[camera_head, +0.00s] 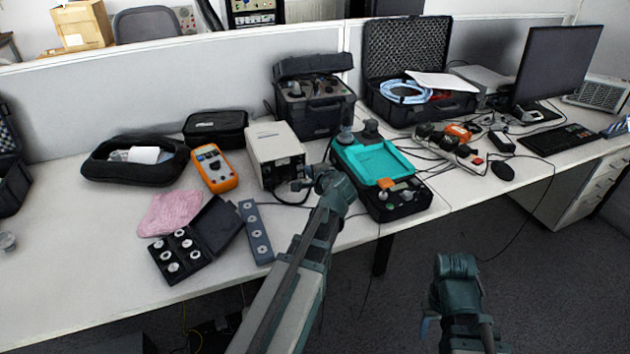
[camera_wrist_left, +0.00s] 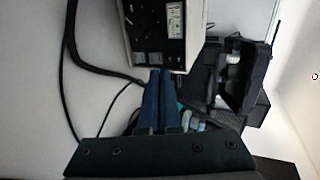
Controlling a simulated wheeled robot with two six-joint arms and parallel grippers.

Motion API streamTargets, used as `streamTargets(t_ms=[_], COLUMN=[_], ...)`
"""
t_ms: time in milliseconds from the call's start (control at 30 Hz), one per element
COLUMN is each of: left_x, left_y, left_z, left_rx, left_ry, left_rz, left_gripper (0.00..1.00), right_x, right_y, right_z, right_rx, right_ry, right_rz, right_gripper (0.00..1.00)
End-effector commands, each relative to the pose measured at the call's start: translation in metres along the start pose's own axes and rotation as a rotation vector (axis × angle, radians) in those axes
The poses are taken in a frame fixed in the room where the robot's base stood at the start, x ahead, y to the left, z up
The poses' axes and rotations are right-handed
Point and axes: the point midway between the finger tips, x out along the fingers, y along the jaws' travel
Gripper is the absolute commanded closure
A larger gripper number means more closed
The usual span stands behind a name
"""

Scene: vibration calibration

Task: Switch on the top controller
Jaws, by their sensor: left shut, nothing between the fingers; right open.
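A cream box-shaped controller (camera_head: 268,141) with a black front panel stands mid-table. In the left wrist view its panel (camera_wrist_left: 158,32) shows a white meter with red marks and dark switches near the lower edge. I cannot tell if it is on. My left gripper (camera_head: 298,185) is in front of the panel's lower part. In the left wrist view its blue fingers (camera_wrist_left: 158,74) are together and empty, tips at the panel's lower edge; contact is unclear. My right gripper (camera_head: 452,268) is open, low over the floor in front of the table; its fingertips are hard to see.
A teal-topped black device (camera_head: 378,160) stands right of the controller, an open black case (camera_head: 312,105) behind it. An orange multimeter (camera_head: 214,167) lies left, a grey strip (camera_head: 256,232) in front. Cables lie around the controller. Bare table (camera_head: 90,250) is at left.

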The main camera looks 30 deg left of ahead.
Motion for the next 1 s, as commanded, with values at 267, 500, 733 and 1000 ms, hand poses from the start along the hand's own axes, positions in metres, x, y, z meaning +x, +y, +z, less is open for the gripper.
streamTargets(t_ms=[267, 500, 733, 1000], left_x=[0.037, 0.044, 0.044, 0.052], left_y=[-0.009, -0.012, -0.012, -0.012], left_z=[-0.001, 0.0, 0.0, 0.0], left_rx=[-0.001, 0.0, 0.0, 0.001], left_ry=[0.0, 0.001, 0.001, 0.0], left_rz=[0.0, 0.0, 0.0, 0.0], left_gripper=[1.0, 1.0, 1.0, 1.0], right_x=[0.006, 0.007, 0.007, 0.01], right_y=[-0.001, -0.001, -0.001, -0.001], right_z=[0.0, 0.0, 0.0, -0.001], right_rx=[0.0, 0.0, 0.0, 0.0], right_ry=[0.0, 0.0, 0.0, 0.0], right_rz=[0.0, 0.0, 0.0, 0.0], right_gripper=[0.5, 0.5, 0.5, 0.5])
